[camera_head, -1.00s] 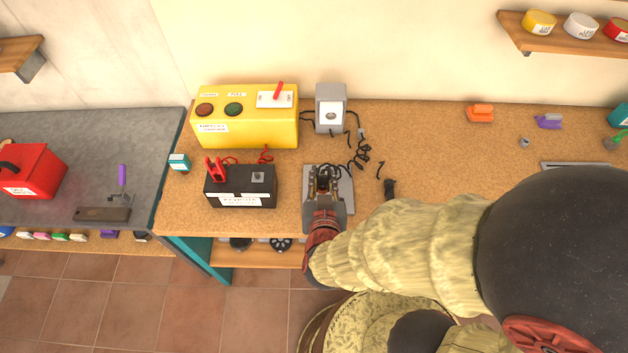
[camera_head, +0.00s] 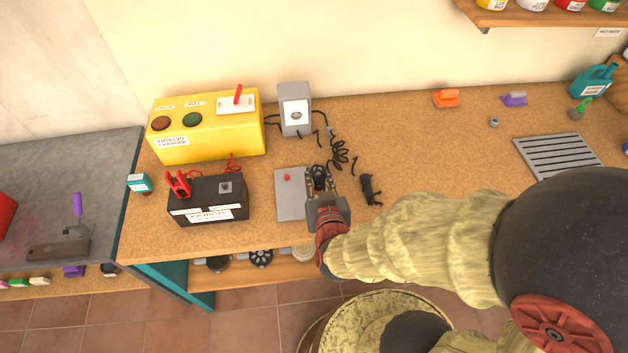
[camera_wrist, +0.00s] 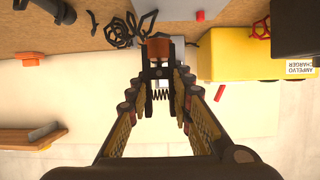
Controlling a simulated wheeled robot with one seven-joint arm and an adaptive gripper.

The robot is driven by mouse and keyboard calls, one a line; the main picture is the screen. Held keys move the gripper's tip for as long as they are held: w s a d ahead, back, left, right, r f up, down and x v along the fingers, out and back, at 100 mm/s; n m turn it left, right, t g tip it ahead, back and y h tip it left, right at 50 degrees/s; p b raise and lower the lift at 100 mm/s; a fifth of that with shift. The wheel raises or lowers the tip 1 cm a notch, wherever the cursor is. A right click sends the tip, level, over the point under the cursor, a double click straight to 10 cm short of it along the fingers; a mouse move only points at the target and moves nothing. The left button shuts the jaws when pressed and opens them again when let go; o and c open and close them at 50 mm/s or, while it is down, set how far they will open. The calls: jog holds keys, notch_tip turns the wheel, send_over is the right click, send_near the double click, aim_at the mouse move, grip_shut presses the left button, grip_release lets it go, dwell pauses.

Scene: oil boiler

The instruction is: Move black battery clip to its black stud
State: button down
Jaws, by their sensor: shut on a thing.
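The black battery (camera_head: 208,212) stands on the bench with a red clip (camera_head: 178,184) on its left side. A bare grey stud (camera_head: 225,187) shows on its top right; I see no black colouring on it. My gripper (camera_head: 319,182) is to the right of the battery, above the bench at the right edge of a grey plate. My gripper also shows in the wrist view (camera_wrist: 160,92).
The yellow charger (camera_head: 207,138) stands behind the battery. A grey box (camera_head: 295,110) and coiled black cable (camera_head: 338,152) lie behind my gripper. The grey plate (camera_head: 289,200) has a red knob. A black object (camera_head: 370,189) lies to the right.

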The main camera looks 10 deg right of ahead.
aim_at(318, 189)
dwell(0.4)
jog(key=shift+f+b, duration=2.15)
jog(key=shift+f, duration=0.3)
jog(key=shift+f+b, duration=1.15)
jog(key=shift+f, duration=0.15)
jog(key=c, duration=1.5)
grip_release()
jog(key=shift+s+r, duration=0.1)
jog(key=shift+s, duration=0.05)
